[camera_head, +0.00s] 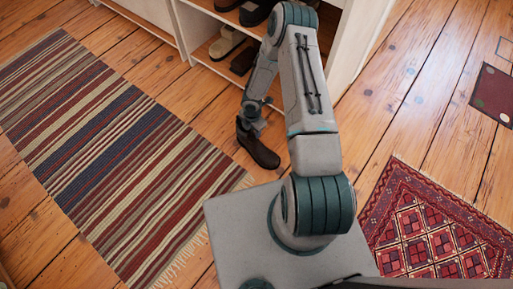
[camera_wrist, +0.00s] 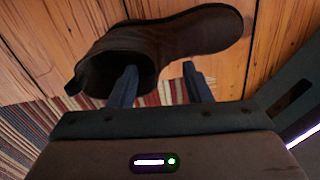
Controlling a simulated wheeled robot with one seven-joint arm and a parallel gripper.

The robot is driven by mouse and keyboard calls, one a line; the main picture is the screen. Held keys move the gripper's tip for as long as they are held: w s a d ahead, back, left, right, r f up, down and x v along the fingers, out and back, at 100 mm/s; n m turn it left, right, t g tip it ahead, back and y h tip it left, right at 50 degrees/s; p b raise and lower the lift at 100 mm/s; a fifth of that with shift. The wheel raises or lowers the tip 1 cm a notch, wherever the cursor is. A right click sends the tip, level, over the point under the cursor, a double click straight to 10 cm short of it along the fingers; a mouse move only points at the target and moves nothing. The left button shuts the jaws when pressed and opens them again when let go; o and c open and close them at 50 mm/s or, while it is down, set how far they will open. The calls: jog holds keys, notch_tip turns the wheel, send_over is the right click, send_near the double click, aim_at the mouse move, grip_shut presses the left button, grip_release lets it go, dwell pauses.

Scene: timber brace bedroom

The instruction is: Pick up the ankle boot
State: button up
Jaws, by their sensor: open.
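The dark brown ankle boot (camera_head: 260,150) stands on the wooden floor beside the right edge of the striped rug, in front of the shoe shelf. In the wrist view the boot (camera_wrist: 195,32) spans the upper middle, its shaft opening facing left and down. My gripper (camera_wrist: 160,82) is open; one finger overlaps the boot's opening and the other lies outside the shaft on the right. I cannot tell whether either finger touches the boot. In the head view my gripper (camera_head: 250,124) is at the boot's top, partly hidden by my wrist.
The white shelf (camera_head: 195,50) holds several shoes, including a beige-soled one (camera_head: 227,42) and a dark one (camera_head: 243,60). The striped rug (camera_head: 110,150) lies left. A red patterned rug (camera_head: 430,225) lies right. Bare floor (camera_head: 385,95) is clear right of the shelf.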

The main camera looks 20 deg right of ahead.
aim_at(253, 133)
notch_tip(253, 133, down, 4)
jog(key=shift+r+b, duration=0.2)
jog(key=shift+b, duration=0.45)
jog(key=shift+r, duration=0.1)
grip_shut()
dwell(0.7)
